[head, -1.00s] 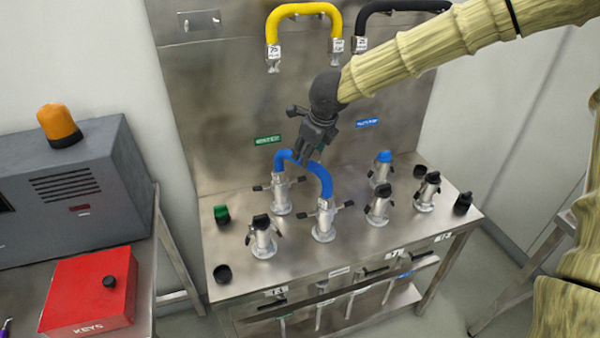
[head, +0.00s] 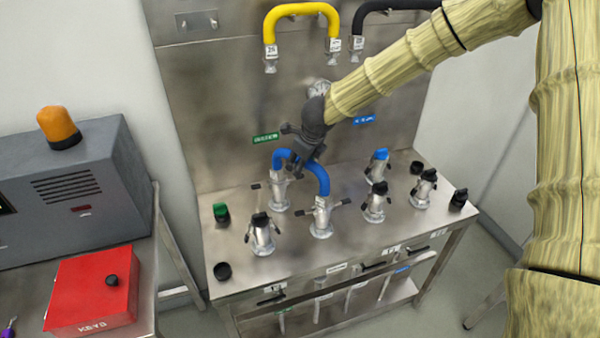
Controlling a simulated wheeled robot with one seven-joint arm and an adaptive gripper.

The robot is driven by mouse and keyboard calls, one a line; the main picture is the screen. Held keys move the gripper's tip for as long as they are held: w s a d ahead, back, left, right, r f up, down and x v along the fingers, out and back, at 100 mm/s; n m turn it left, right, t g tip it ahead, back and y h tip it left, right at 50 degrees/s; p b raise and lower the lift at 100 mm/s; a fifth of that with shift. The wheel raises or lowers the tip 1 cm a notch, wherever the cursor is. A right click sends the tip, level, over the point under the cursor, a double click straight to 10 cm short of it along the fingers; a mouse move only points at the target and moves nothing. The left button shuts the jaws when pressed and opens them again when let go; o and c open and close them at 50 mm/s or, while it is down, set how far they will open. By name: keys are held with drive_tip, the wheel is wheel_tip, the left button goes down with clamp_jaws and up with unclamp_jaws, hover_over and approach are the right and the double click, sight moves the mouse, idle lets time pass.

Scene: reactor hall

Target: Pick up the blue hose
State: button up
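The blue hose (head: 318,178) is a short arch. Its two ends sit on metal couplings with side levers, the left coupling (head: 278,193) and the right coupling (head: 321,217), on the steel bench. My gripper (head: 300,165) points down at the top of the arch and overlaps it. It hides the middle of the hose. I cannot see whether the fingers are closed on it or only around it.
A yellow hose (head: 302,9) and a black hose (head: 397,5) hang on the steel back panel. Other capped couplings (head: 261,237) (head: 375,203) stand close by on the bench (head: 352,243). A red key box (head: 92,290) and a grey cabinet with an orange lamp (head: 59,128) are at left.

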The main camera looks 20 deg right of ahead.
drive_tip(key=shift+w, duration=0.1)
clamp_jaws()
